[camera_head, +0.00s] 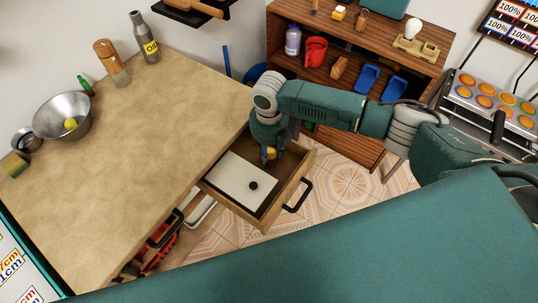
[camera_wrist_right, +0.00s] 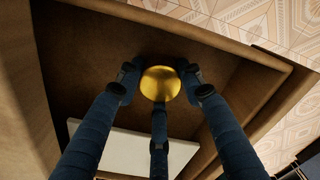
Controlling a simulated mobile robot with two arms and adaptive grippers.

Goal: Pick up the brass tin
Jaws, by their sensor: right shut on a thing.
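The brass tin (camera_wrist_right: 160,83) is a shiny, round gold thing in the open wooden drawer. In the right wrist view it sits between the dark blue fingers of my right gripper (camera_wrist_right: 160,90), which are closed around it. In the head view only a small yellow part of the tin (camera_head: 271,152) shows under my right gripper (camera_head: 268,150), at the drawer's back end. I cannot tell whether the tin touches the drawer floor. My left gripper is not in view.
A wooden shelf (camera_head: 335,62) stands behind.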

